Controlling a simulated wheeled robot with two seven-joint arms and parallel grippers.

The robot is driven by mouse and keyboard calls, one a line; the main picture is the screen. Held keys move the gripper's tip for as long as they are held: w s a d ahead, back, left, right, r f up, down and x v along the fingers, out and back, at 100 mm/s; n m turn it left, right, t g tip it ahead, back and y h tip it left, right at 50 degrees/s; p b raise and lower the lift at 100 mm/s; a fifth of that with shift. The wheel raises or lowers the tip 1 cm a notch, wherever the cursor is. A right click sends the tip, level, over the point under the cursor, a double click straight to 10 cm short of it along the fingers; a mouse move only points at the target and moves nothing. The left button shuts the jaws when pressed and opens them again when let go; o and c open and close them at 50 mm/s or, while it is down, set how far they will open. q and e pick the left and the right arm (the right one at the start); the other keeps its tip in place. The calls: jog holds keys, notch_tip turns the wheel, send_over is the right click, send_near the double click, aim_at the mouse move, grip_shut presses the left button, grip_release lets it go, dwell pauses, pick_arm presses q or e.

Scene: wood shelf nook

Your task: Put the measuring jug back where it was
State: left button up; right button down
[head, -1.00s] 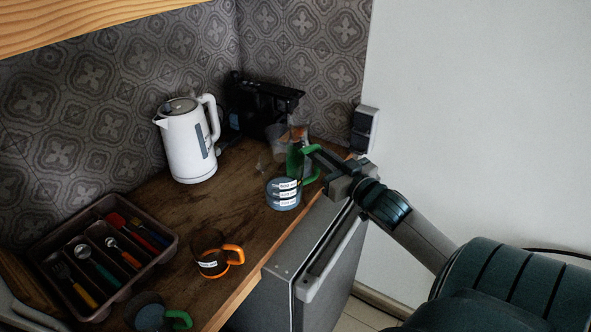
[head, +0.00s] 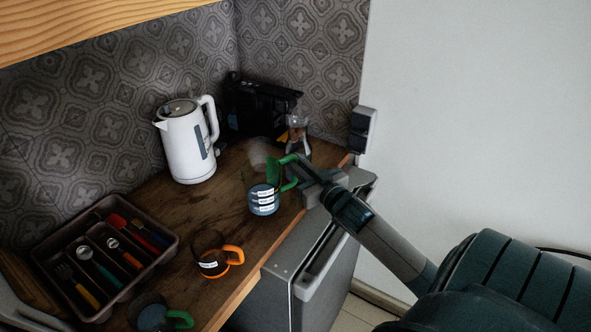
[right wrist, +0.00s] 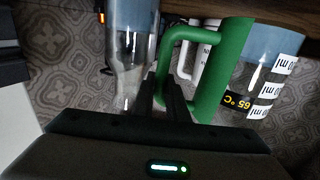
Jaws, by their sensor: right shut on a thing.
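The measuring jug (head: 263,201) is clear with a green handle, white labels and blue-grey content at its base. It is over the right part of the wooden counter in the head view; I cannot tell whether its base touches the wood. My right gripper (head: 299,183) comes in from the right and is shut on the green handle. The right wrist view shows the jug's labelled wall (right wrist: 265,85) to the right of the fingers (right wrist: 165,92), which are at the handle. My left gripper is not in view.
A clear vessel (head: 298,132) stands behind the jug, near a black machine (head: 258,108). A white kettle (head: 187,145) stands to the left. An orange-handled cup (head: 212,264), a green-handled cup (head: 152,316) and a cutlery tray (head: 172,246) are nearer. Counter between kettle and orange-handled cup is bare.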

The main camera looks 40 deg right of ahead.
jog(key=shift+f, duration=1.4)
jog(key=c, duration=1.7)
grip_release()
jog(key=shift+c, duration=0.2)
jog(key=shift+s+a, duration=0.1)
jog(key=shift+s, duration=0.55)
jog(key=s+a+b, duration=0.1)
jog(key=s+b, duration=0.1)
jog(key=s, duration=0.8)
jog(key=shift+s, duration=0.35)
